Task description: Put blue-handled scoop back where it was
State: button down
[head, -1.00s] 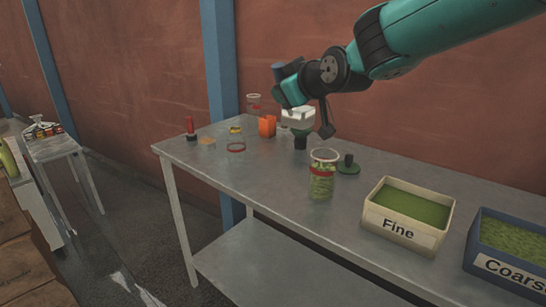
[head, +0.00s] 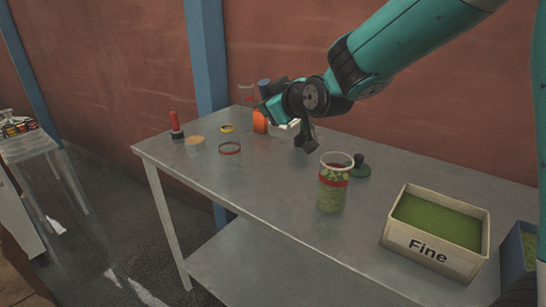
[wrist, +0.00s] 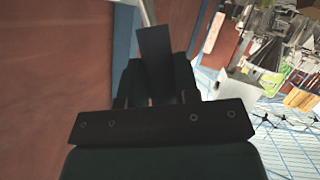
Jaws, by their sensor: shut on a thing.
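My gripper (head: 266,106) is high over the back part of the metal table, seen from the side in the head view. It is shut on the blue-handled scoop, whose dark blue handle (head: 264,86) shows at the jaws. In the wrist view the dark blue handle (wrist: 155,52) stands between the dark fingers, with a thin grey rod above it. The scoop's bowl is not clearly visible. An orange object (head: 260,121) stands on the table behind the gripper.
The Fine bin (head: 440,222) is at right. The front table edge is clear.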

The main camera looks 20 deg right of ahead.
notch_tip(320, 180, down, 13)
jog(key=shift+r, duration=0.15)
dwell(0.4)
jog(key=c, duration=0.8)
grip_release()
jog(key=shift+c, duration=0.2)
